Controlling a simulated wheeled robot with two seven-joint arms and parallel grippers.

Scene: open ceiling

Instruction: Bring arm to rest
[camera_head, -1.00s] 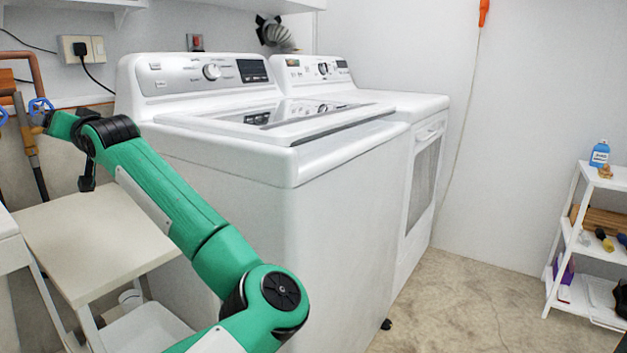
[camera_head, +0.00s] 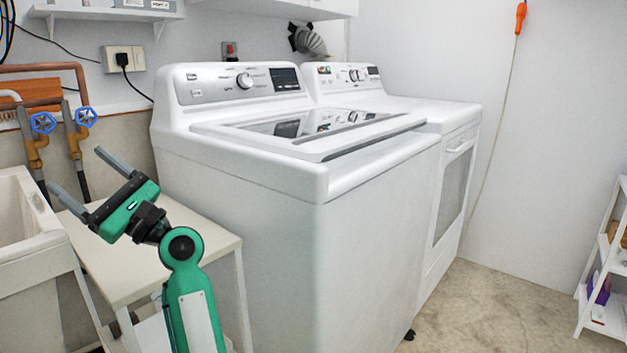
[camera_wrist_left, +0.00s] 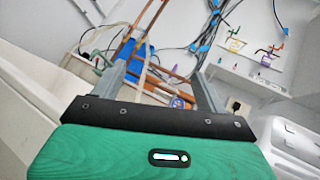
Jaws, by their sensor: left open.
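My left gripper (camera_head: 84,172) is open, with its two grey fingers spread wide and nothing between them. It is raised above the small cream side table (camera_head: 222,243), left of the front washing machine (camera_head: 270,190). My green left arm (camera_head: 190,300) is bent and comes up from the bottom of the head view. In the left wrist view the open fingers (camera_wrist_left: 160,85) point toward the wall with pipes and cables. My right gripper is not in view.
A white sink (camera_head: 25,235) stands at the far left, close to the gripper. Blue-handled taps (camera_head: 43,123) and copper pipes are on the wall behind. A second machine (camera_head: 455,180) stands behind the front one. A white shelf rack (camera_head: 607,265) is at the right. Floor between is clear.

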